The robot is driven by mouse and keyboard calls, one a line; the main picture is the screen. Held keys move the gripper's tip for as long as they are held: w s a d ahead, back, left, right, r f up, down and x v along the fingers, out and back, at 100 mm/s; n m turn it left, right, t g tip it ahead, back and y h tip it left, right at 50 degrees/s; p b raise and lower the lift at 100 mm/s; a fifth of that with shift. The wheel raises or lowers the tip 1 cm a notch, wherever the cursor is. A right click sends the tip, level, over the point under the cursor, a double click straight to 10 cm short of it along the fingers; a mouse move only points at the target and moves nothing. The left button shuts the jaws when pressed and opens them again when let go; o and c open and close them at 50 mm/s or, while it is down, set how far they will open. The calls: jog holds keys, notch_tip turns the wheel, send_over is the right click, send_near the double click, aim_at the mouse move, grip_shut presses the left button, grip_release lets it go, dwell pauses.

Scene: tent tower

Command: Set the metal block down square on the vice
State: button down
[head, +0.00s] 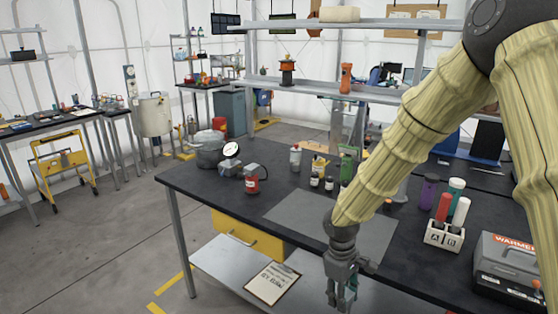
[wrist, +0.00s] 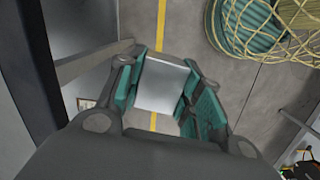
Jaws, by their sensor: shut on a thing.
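In the wrist view my gripper (wrist: 162,80) is shut on a metal block (wrist: 165,88), a pale silver piece with a smooth face between the teal finger pads. In the head view my gripper (head: 342,296) points down in front of the bench's front edge; the block cannot be made out there. Below the block the wrist view shows grey floor with a yellow line. I cannot make out a vice in either view.
The dark workbench (head: 190,183) carries a grey mat (head: 290,208), bottles, a red can (head: 252,184) and a labelled rack (head: 444,236). A clipboard (head: 272,283) lies on the lower shelf. In the wrist view a teal coil (wrist: 240,28) under yellow netting is at the upper right.

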jog(key=m, duration=0.1)
jog(key=w+f+m, duration=0.1)
jog(key=m, duration=0.1)
jog(key=f+m, duration=0.1)
jog(key=shift+w+d+m+g+y, duration=0.25)
jog(key=shift+w+m+g+y, duration=0.05)
jog(key=shift+w+m, duration=0.1)
jog(key=s+f+m, duration=0.4)
jog(key=s+f, duration=0.1)
jog(key=f, duration=0.4)
jog(key=shift+d+f+y, duration=0.15)
jog(key=shift+f+y, duration=0.05)
jog(key=shift+y, duration=0.1)
jog(key=shift+s, duration=0.1)
